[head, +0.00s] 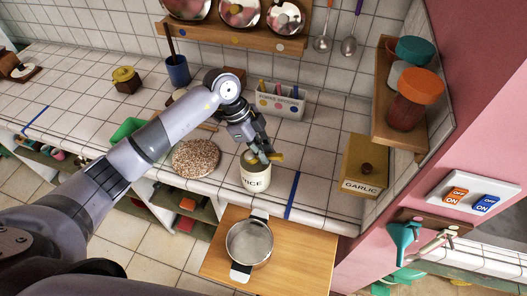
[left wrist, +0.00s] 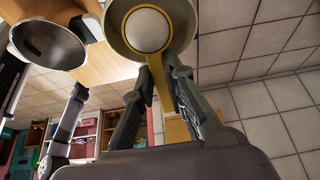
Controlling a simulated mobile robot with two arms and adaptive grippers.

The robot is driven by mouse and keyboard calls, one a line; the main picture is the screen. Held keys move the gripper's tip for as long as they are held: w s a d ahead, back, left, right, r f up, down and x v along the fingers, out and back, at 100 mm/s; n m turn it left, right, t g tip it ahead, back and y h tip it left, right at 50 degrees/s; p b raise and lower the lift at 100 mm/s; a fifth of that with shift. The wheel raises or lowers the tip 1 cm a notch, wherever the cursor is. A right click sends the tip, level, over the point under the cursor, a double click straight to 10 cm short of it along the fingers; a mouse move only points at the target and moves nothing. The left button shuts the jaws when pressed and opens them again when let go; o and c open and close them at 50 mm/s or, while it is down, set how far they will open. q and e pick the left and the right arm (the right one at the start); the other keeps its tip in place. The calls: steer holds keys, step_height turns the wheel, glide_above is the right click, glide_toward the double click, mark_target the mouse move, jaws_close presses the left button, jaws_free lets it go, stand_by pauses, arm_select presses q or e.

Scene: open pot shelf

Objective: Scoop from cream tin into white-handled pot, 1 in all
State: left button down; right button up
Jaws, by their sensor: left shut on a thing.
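The cream tin (head: 255,180), marked with dark letters, stands on the tiled counter near its front edge. It shows from above in the left wrist view (left wrist: 118,38), with a pale round patch inside. My left gripper (head: 261,152) is over the tin's mouth, shut on a yellow-handled scoop (head: 276,157). The handle also shows between the fingers in the left wrist view (left wrist: 160,82). I cannot tell whether the pale patch is tin contents or a filled scoop. The white-handled pot (head: 249,243) stands in front of the tin and looks empty. My right gripper is not seen.
A wooden board (head: 305,262) bears the pot, lower than the counter. A garlic box (head: 364,166) stands right of the tin, a speckled round mat (head: 196,159) left. A white caddy (head: 281,102) is behind. A side shelf (head: 384,110) with jars juts out at right.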

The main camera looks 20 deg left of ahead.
arm_select(q)
steer(key=shift+r+p, duration=2.35)
steer(key=shift+r, duration=0.65)
steer(key=shift+f, duration=0.15)
